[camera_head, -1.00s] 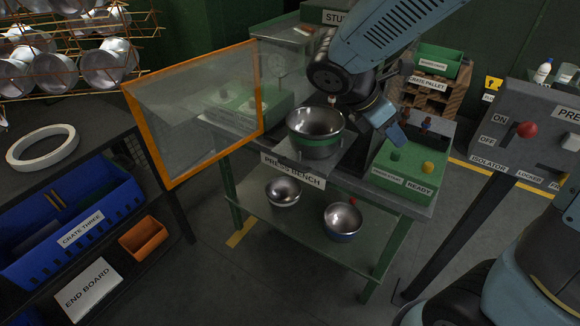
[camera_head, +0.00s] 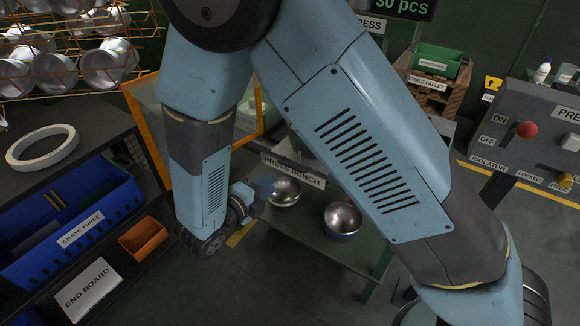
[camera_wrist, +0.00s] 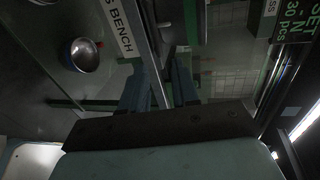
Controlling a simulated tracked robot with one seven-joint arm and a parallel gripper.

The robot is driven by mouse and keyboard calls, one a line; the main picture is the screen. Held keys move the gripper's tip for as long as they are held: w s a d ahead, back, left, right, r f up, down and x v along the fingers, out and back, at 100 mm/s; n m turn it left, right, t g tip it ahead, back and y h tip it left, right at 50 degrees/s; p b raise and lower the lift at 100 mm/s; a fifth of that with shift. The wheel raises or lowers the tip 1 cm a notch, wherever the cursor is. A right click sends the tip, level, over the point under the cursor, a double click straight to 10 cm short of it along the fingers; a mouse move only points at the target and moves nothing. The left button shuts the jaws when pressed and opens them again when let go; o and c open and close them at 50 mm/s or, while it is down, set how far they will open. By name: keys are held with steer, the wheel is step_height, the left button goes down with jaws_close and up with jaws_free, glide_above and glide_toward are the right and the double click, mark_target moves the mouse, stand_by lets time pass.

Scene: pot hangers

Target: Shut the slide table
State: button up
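The slide table and the bowl seated on it are mostly hidden behind my arm in the head view. The press bench label (camera_head: 293,170) shows between my arm links. My gripper (camera_head: 264,188) is low in front of the bench's left part, near the label. In the wrist view, the two blue fingers of my gripper (camera_wrist: 160,90) stand apart. A grey edge, perhaps that of the slide table (camera_wrist: 150,42), runs up from the gap between them, with a dark green rounded part beside it. I cannot tell whether the fingers touch it.
An orange-framed clear guard (camera_head: 150,125) stands open at the bench's left. A blue crate (camera_head: 70,225) and an orange bin (camera_head: 143,238) are at left. A control panel (camera_head: 540,130) is at right.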

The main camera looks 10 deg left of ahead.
mark_target(291, 167)
steer(key=shift+n, duration=0.5)
steer(key=x, duration=1.3)
steer(key=shift+w+a+f, duration=0.1)
steer(key=shift+a+f, duration=0.2)
steer(key=shift+a, duration=0.05)
steer(key=shift+c, duration=0.3)
jaws_close()
